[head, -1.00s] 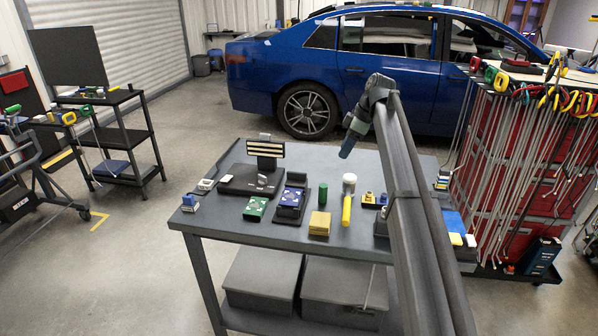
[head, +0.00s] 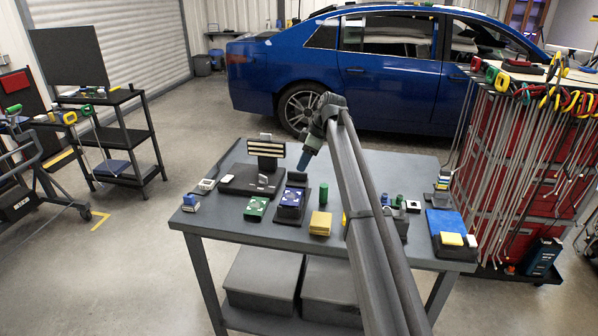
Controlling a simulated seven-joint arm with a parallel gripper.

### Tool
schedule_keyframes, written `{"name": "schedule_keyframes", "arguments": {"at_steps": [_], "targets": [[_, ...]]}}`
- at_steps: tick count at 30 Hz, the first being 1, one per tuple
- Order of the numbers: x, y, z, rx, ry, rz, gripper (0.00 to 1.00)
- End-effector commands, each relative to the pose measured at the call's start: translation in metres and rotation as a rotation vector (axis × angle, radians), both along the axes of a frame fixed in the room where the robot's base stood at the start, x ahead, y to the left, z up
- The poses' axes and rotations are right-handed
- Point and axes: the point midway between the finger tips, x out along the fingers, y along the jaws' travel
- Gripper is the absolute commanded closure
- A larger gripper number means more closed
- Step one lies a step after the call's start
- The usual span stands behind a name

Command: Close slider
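I cannot pick out for certain which thing is the slider. A black flat unit (head: 240,181) with a small light handle (head: 263,181) on its top lies at the back left of the grey workbench (head: 270,233). An upright black panel with pale stripes (head: 266,149) stands on it. Just right of it, a dark blue patterned block (head: 291,198) sits in a black holder. My gripper (head: 304,161) hangs above the back of the bench, tilted down, just right of the striped panel. It is too small to tell open from shut.
A green block (head: 255,208), a yellow block (head: 320,223) and a green cylinder (head: 323,193) stand near the patterned block. My arm crosses the bench's right half and hides part of it. A blue pad (head: 446,223) lies at the right. The blue car (head: 360,70) is behind.

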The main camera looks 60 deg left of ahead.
Motion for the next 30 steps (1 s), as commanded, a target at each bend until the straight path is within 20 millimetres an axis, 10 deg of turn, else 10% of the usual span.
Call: {"name": "schedule_keyframes", "arguments": {"at_steps": [22, 30], "targets": [[-0.013, 0.013, -0.043, 0.000, 0.000, 0.000, 0.62], [-0.013, 0.013, -0.043, 0.000, 0.000, 0.000, 0.86]]}}
